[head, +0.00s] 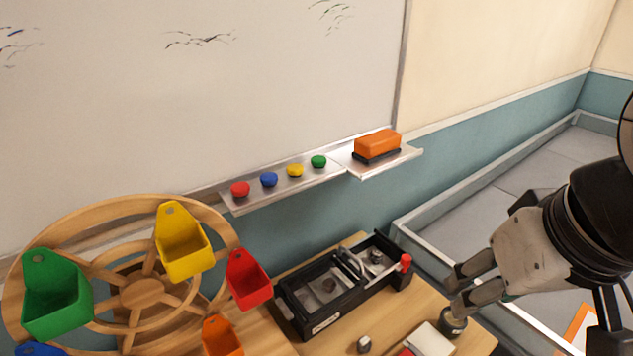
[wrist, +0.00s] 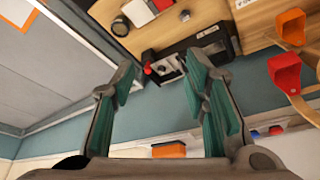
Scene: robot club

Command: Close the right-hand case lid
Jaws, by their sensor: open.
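No case with a lid can be made out clearly in either view. A black open-topped device (head: 318,322) with metal parts and a red knob sits on the wooden table in the head view; whether it is the task's case I cannot tell. It also shows in the wrist view (wrist: 208,38). My gripper (head: 453,291) is at the right of the head view, just above and right of the table's edge. In the wrist view its two green-padded fingers (wrist: 156,78) are spread, with nothing between them.
A dark round container (head: 453,324) stands near the table's right edge, close below my fingers. A wooden wheel (head: 142,293) with coloured bins is at left. A whiteboard ledge (head: 300,181) holds magnets and an orange eraser (head: 377,144). A grey-floored walled area (head: 455,212) lies right.

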